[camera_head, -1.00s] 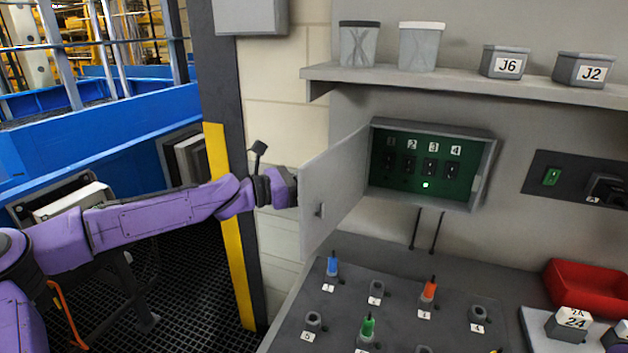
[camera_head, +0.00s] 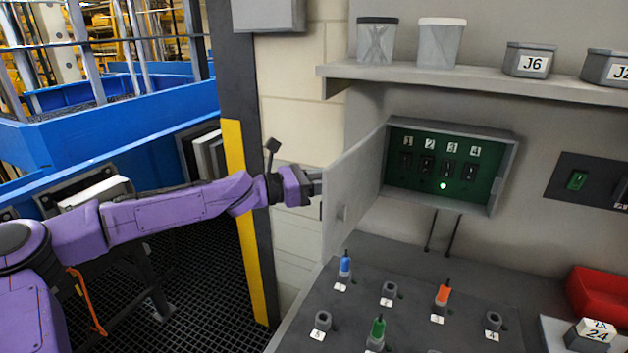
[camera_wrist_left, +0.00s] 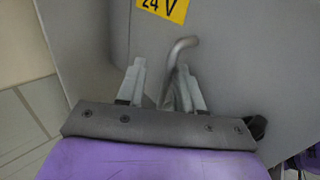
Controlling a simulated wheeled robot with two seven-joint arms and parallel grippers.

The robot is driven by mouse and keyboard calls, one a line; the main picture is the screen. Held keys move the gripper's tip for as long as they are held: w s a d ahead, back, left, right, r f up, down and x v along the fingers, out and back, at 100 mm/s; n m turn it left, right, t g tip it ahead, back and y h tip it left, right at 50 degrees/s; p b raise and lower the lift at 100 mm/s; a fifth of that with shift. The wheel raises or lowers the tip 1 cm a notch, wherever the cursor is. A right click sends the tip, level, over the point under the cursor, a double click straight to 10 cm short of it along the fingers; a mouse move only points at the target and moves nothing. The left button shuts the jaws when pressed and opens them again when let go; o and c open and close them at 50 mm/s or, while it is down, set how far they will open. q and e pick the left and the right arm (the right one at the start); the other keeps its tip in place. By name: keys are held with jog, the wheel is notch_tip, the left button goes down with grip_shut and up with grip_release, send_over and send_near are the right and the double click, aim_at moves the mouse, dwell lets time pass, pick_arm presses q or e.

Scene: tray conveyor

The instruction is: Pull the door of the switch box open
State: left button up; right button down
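The grey switch box (camera_head: 507,170) is on the wall, and its door (camera_head: 352,190) stands open, swung out to the left. Inside is a green panel (camera_head: 425,185) with numbered switches and a lit green light. My left gripper (camera_head: 316,187) is at the outer face of the door, by its free edge. In the left wrist view my left gripper (camera_wrist_left: 162,85) has its fingers apart. The bent metal door handle (camera_wrist_left: 176,68) passes between them, closer to the right finger; I cannot tell whether they touch. A yellow 24 V label (camera_wrist_left: 165,8) is on the door.
A shelf (camera_head: 470,85) with tubs and boxes runs above the switch box. Below is a bench panel (camera_head: 410,310) with several pegs and sockets. A red bin (camera_head: 600,292) stands at the right. A yellow-striped post (camera_head: 247,220) is behind my left arm.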

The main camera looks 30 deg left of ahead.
pick_arm(q)
jog(key=p+v, duration=0.5)
jog(key=v, duration=0.5)
